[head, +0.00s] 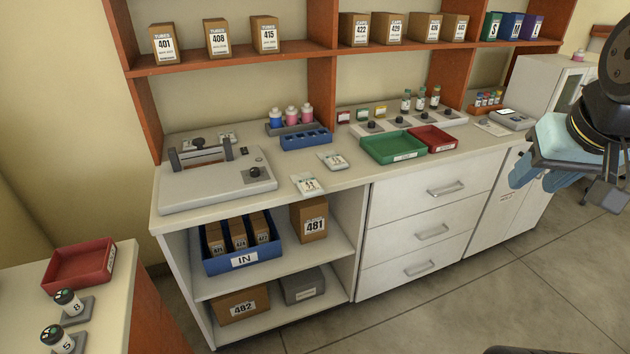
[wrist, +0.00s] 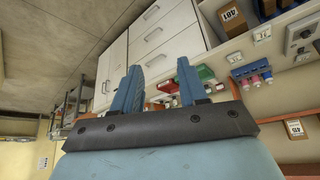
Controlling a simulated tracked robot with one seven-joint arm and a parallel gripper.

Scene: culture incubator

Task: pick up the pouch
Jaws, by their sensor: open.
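A small flat white pouch (head: 308,186) with printing on it lies at the front edge of the counter, above the open shelves. A similar white packet (head: 333,161) lies just behind it to the right, apparently on a small grey base. In the wrist view the front pouch (wrist: 262,33) and the rear packet (wrist: 235,57) are small, at upper right. My gripper (head: 538,176) hangs at the right of the head view, well away from both. Its blue fingers (wrist: 158,85) are spread, with nothing held between them.
The counter (head: 350,182) also bears a grey sealing machine (head: 215,188), a blue rack (head: 306,138), a green tray (head: 393,146) and a red tray (head: 433,138). Shelves above and below hold brown boxes. A side table (head: 112,290) stands at lower left. Floor before the drawers is clear.

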